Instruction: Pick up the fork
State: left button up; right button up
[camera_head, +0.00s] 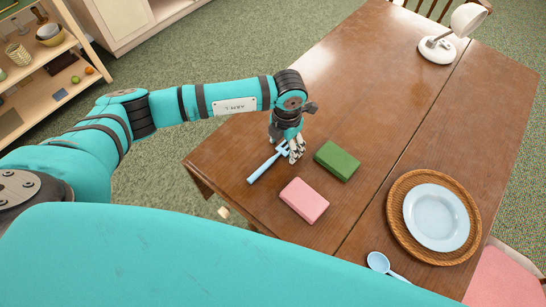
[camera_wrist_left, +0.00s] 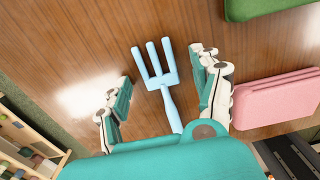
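The light blue fork (camera_head: 262,168) lies flat on the wooden table (camera_head: 340,75) near its left edge. My left gripper (camera_head: 295,149) is low over the table at the fork's tined end, partly covering it in the head view. In the left wrist view the fork (camera_wrist_left: 156,70) lies between the two spread fingers of the left gripper (camera_wrist_left: 160,95), with gaps on both sides. The lower end of its handle is hidden behind my wrist. The left gripper is open and holds nothing. My right gripper is not in view.
A green block (camera_head: 337,160) and a pink block (camera_head: 304,200) lie just right of the fork. A pale blue plate (camera_head: 436,217) sits on a woven mat (camera_head: 397,232), with a blue spoon (camera_head: 380,263) beside it. A white lamp (camera_head: 436,48) stands at the far right.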

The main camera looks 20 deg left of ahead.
pick_arm(q)
jog(key=c, duration=1)
jog(key=shift+r, duration=0.1)
jog(key=shift+c, duration=0.2)
